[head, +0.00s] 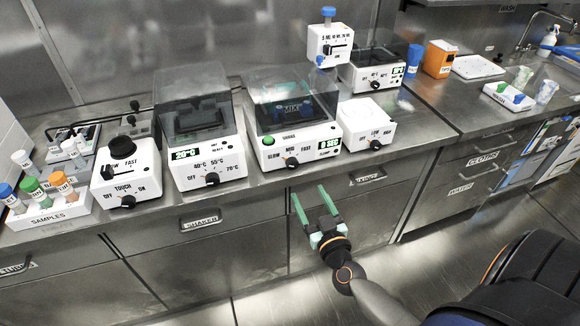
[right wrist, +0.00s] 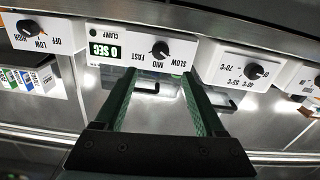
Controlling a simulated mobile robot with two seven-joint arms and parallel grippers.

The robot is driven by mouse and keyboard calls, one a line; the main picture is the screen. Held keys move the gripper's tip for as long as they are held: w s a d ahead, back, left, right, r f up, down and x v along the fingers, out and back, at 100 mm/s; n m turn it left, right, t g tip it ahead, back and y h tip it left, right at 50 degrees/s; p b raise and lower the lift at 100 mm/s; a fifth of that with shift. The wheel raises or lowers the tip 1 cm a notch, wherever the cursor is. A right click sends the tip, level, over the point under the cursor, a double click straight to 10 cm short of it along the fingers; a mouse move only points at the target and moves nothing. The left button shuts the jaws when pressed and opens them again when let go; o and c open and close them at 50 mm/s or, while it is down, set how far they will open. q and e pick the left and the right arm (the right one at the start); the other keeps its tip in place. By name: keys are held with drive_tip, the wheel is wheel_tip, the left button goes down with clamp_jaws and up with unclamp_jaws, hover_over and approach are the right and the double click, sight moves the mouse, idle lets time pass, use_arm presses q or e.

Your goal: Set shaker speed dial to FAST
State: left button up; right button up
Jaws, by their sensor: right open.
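The shaker (head: 312,154) is a white box with a clear, dark-tinted lid on the steel counter. Its black speed dial (head: 292,163) sits low on the front, with SLOW, MID and FAST around it. The right wrist view shows this dial (right wrist: 160,49) upside down, beside a green 0 SEC display (right wrist: 104,50). I cannot tell for certain which mark the dial points at. My right gripper (head: 309,200) is open and empty, in front of and below the shaker, apart from the dial. In the right wrist view its green fingers (right wrist: 160,80) are spread below the dial. My left gripper is not in view.
A heater (head: 208,155) with a 20°C display stands left of the shaker, and an OFF/LOW/HIGH box (head: 367,125) stands right. Farther left are a touch mixer (head: 125,180) and a samples rack (head: 50,213). Drawer handles (head: 368,178) stick out below the counter edge.

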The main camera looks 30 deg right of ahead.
sight(294, 166)
drive_tip(key=b+x, duration=0.1)
drive_tip(key=x, duration=1)
drive_tip(key=shift+w+r, duration=0.1)
drive_tip(key=shift+w, duration=0.1)
drive_tip(key=shift+c, duration=0.3)
clamp_jaws()
